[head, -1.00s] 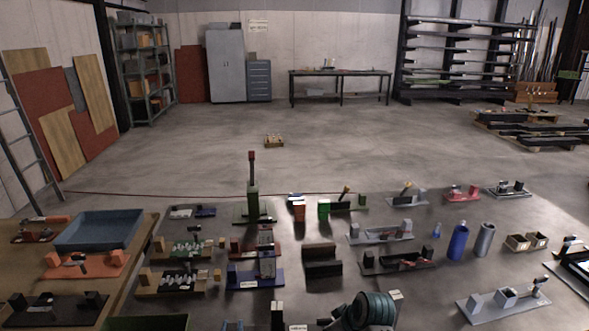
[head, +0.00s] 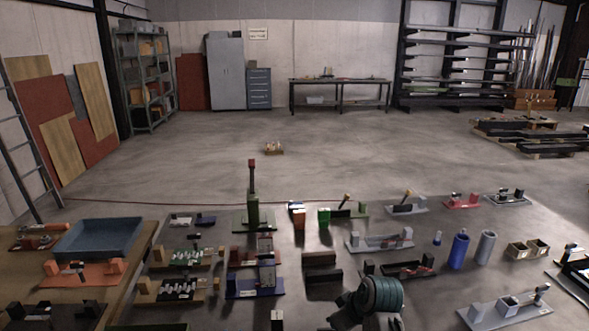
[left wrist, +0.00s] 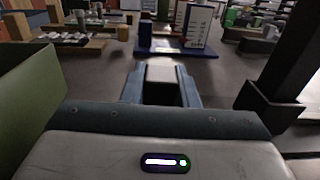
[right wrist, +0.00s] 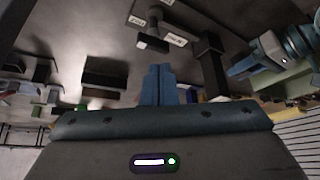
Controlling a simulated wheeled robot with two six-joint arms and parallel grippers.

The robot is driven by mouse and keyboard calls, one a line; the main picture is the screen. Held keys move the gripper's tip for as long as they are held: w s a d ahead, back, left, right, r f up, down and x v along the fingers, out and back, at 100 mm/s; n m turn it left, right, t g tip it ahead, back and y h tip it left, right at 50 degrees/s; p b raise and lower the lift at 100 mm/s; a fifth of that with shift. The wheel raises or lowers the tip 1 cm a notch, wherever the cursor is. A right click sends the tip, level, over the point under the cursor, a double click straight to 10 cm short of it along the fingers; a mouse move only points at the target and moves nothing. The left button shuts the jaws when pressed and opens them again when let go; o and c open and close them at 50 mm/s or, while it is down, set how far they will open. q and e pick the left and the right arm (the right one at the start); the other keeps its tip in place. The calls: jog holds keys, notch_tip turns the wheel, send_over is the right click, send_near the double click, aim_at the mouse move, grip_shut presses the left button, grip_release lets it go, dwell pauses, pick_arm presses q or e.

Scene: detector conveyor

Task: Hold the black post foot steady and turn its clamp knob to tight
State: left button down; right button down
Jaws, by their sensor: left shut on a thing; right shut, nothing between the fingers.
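The black post (head: 277,320) stands at the bottom edge of the head view. It also shows at the right of the left wrist view (left wrist: 287,55), and its dark post shows in the right wrist view (right wrist: 211,65). My left gripper (left wrist: 160,88) is shut on a dark part of the post foot, beside the post; the grip is partly hidden. It also shows in the right wrist view (right wrist: 243,67). My right gripper (right wrist: 158,70) is shut and empty. A dark round knob (right wrist: 153,22) lies beyond its fingertips, apart from them, between white labels (right wrist: 177,40).
A green bin (left wrist: 28,100) stands close left of my left gripper. A blue plate (head: 257,288) with a pale upright block lies beyond the post. Dark blocks (head: 322,268) stand farther right. Open floor lies behind the fixtures.

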notch_tip(320, 180, down, 7)
jog(key=w+d, duration=0.1)
jog(key=d, duration=0.1)
jog(key=shift+d+r, duration=0.2)
jog(key=shift+d, duration=0.05)
dwell(0.3)
jog(key=shift+w+a, duration=0.4)
jog(key=shift+a, duration=0.15)
dwell(1.1)
jog(key=shift+s+a, duration=0.2)
jog(key=shift+s, duration=0.05)
jog(key=shift+s+a, duration=0.25)
jog(key=shift+s+a, duration=0.2)
jog(key=shift+a, duration=0.15)
jog(key=shift+s+a, duration=0.1)
jog(key=shift+a, duration=0.15)
jog(key=shift+s, duration=0.1)
dwell(0.5)
